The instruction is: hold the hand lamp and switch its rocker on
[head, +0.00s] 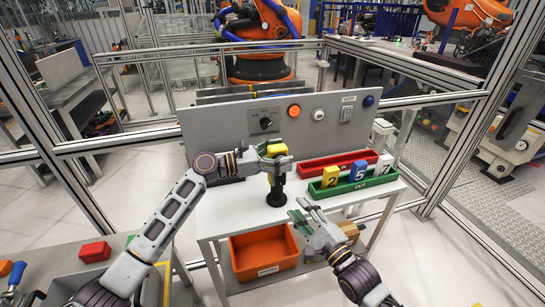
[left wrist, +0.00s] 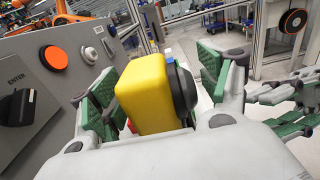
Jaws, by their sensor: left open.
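The hand lamp has a yellow box-shaped head (head: 278,150) on a black handle and round foot (head: 276,195), upright on the table. In the left wrist view, its yellow head (left wrist: 142,92) and dark round front (left wrist: 182,88) lie between the fingers of my left gripper (left wrist: 160,85). My left gripper (head: 275,160) is open around the head, with gaps visible. I cannot make out the rocker. My right gripper (head: 303,214) is open and empty, to the right of and nearer than the lamp; its fingers also show in the left wrist view (left wrist: 287,108).
A grey panel (head: 225,130) with a dial (head: 265,123), an orange button (head: 294,110) and other controls stands behind the lamp. A red bin (head: 325,163) and a green tray (head: 335,188) with number blocks stand to the right. An orange crate (head: 263,252) is below.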

